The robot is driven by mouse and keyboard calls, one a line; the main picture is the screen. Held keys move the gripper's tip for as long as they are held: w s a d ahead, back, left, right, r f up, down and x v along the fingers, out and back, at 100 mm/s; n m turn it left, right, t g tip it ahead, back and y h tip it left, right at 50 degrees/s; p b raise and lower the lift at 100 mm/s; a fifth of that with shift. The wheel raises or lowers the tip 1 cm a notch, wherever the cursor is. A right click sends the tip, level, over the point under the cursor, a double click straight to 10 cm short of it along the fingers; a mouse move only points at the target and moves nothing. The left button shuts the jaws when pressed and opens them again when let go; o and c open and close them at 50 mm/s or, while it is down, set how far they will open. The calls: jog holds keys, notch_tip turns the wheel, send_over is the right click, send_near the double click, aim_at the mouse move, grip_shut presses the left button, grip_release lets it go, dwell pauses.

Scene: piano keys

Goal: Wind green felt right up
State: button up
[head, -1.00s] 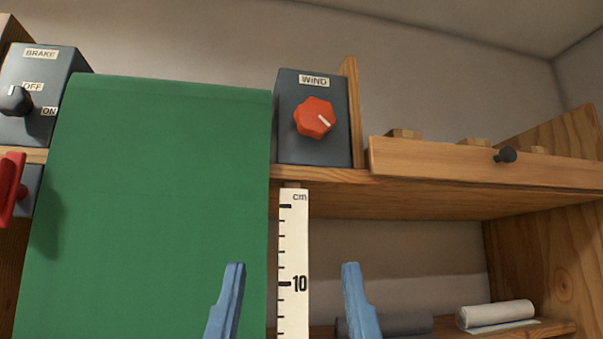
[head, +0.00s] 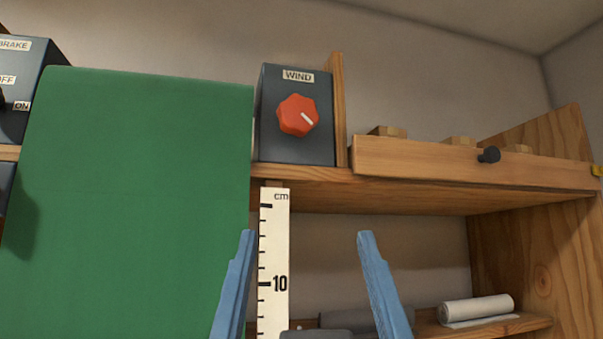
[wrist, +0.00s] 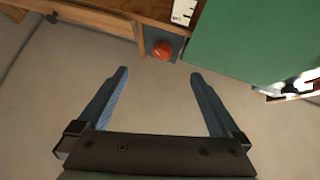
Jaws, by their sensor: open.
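The green felt (head: 130,200) hangs as a broad sheet over the shelf at the left in the head view; its lower end is out of frame. It also shows at the upper right of the wrist view (wrist: 245,45). The dark WIND box (head: 293,150) stands right of the felt, with a red knob (head: 298,115) whose white mark points to the lower right. The knob shows in the wrist view (wrist: 163,50) beyond the fingertips. My gripper (head: 306,236) is open and empty, apart from the knob and below it in the head view. A white cm ruler (head: 273,250) hangs beside the felt.
The BRAKE box (head: 25,100) is partly cut off at the left. A wooden drawer-like front (head: 430,165) with a black knob (head: 489,155) lies right of the WIND box. A pale roll (head: 477,309) and grey rolls lie on the lower shelf.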

jog(key=w+d+r+g+y+b, duration=0.2)
jog(key=w+d+r+g, duration=0.2)
jog(key=w+r, duration=0.55)
jog(key=n+g+y, duration=0.1)
jog(key=n+g, duration=0.1)
jog(key=g, duration=0.1)
send_near(300, 114)
jog(key=w+d+f, duration=0.1)
jog(key=d+f, duration=0.1)
jog(key=d, duration=0.1)
jog(key=s+a+r+n+g+y, duration=0.1)
jog(key=s+r+g, duration=0.1)
jog(key=s+r, duration=0.25)
jog(key=p+x, duration=0.2)
jog(key=x, duration=0.1)
jog(key=p+x, duration=0.2)
jog(key=x, duration=0.2)
jog(key=p+x, duration=0.2)
jog(key=x, duration=0.2)
jog(key=shift+w+a+f, duration=0.1)
jog(key=shift+a+f, duration=0.15)
jog(key=shift+f, duration=0.1)
jog(key=shift+w+a+f+p, duration=0.15)
jog(key=shift+w+p, duration=0.2)
jog(key=shift+w, duration=0.35)
jog(key=shift+c, duration=0.2)
jog(key=c, duration=1.3)
